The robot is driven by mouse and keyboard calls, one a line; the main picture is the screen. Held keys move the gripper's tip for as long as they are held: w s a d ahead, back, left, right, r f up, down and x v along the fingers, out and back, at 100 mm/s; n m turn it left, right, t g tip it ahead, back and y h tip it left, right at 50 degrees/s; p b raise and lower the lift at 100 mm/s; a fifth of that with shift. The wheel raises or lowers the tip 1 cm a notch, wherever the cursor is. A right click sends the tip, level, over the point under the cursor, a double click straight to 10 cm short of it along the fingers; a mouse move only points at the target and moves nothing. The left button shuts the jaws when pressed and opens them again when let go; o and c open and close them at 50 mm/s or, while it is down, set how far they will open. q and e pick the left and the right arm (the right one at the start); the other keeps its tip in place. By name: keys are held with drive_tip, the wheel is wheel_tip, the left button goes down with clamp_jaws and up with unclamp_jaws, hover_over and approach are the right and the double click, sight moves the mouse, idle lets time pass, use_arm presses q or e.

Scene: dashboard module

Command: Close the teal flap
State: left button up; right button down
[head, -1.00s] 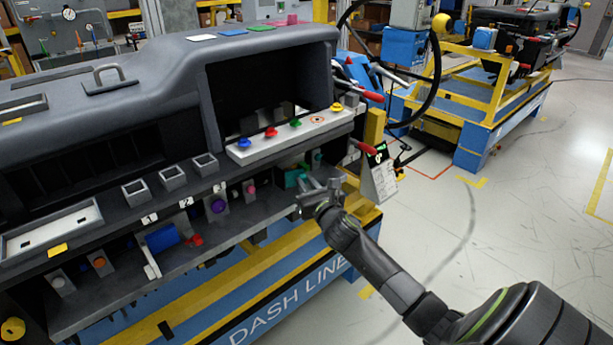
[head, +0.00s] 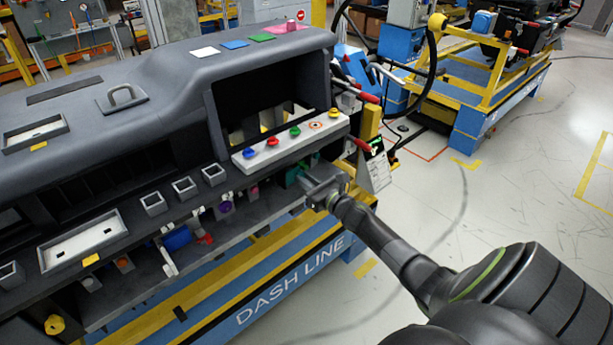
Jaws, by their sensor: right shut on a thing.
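The teal flap (head: 292,177) shows as a small teal patch in the shadow under the right end of the dashboard module, below the row of coloured knobs. My right gripper (head: 308,184) comes in from the lower right and reaches under the ledge at the flap. Its jaws are shut on the teal flap. The fingertips and most of the flap are hidden by shadow and by the gripper body, so the flap's angle is hard to tell. My left gripper is not in view.
A white strip with several coloured knobs (head: 292,140) sits just above the gripper. A blue block (head: 177,238), a red lever (head: 205,239) and a purple knob (head: 226,207) are to the left under the ledge. A red-handled lever (head: 357,143) stands close on the right. Floor beyond is open.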

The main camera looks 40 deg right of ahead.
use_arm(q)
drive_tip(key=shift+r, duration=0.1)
use_arm(e)
drive_tip(key=shift+r, duration=0.15)
drive_tip(key=c, duration=1.4)
unclamp_jaws()
drive_tip(key=shift+o, duration=0.2)
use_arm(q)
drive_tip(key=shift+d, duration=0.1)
use_arm(e)
drive_tip(key=shift+f, duration=0.2)
